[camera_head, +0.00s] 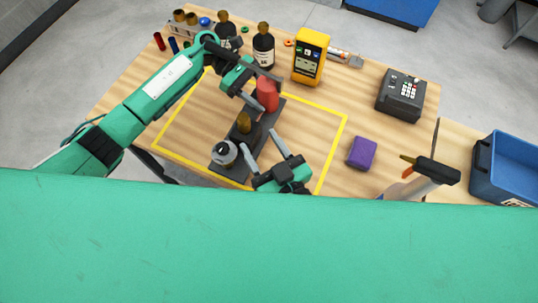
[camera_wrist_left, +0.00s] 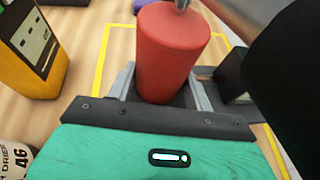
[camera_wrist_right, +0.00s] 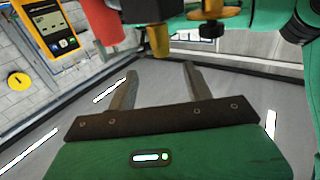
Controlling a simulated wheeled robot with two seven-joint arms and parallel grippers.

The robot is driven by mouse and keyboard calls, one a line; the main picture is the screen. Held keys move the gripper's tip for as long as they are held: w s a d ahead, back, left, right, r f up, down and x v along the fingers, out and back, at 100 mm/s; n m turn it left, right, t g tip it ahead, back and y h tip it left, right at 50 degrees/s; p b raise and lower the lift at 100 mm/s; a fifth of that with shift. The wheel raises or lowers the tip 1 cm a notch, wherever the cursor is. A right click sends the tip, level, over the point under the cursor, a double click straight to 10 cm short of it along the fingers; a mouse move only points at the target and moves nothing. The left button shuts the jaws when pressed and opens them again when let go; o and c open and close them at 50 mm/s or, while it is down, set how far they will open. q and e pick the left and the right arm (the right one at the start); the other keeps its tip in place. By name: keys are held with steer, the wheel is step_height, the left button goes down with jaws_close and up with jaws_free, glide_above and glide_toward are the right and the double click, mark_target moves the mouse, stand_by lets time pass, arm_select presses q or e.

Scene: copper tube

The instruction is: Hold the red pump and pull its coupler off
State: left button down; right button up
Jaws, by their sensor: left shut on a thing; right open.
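The red pump (camera_head: 268,97) stands as a red cylinder on a long dark base (camera_head: 270,124) inside the yellow outline. My left gripper (camera_head: 265,92) is shut on it; in the left wrist view the red body (camera_wrist_left: 168,60) sits between the two grey fingers. A brass piece (camera_head: 244,122), which looks like the coupler, is on the same base, nearer to me than the red body. My right gripper (camera_head: 263,137) is open and empty, close beside the brass piece. In the right wrist view the brass piece (camera_wrist_right: 158,40) lies beyond the open fingers (camera_wrist_right: 160,82).
A grey-white round part (camera_head: 223,153) sits at the near end of the base. Dark bottles (camera_head: 263,50), a yellow meter (camera_head: 310,58) and a keypad device (camera_head: 400,95) stand at the back. A purple block (camera_head: 362,153) lies right; a blue bin (camera_head: 505,168) is farther right.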

mark_target(244, 117)
steer(key=x, duration=0.8)
steer(key=shift+w+a+r, duration=0.1)
steer(key=shift+w+a, duration=0.1)
jaws_close()
steer(key=shift+r, duration=0.25)
steer(key=shift+r, duration=0.85)
steer(key=shift+r, duration=2.05)
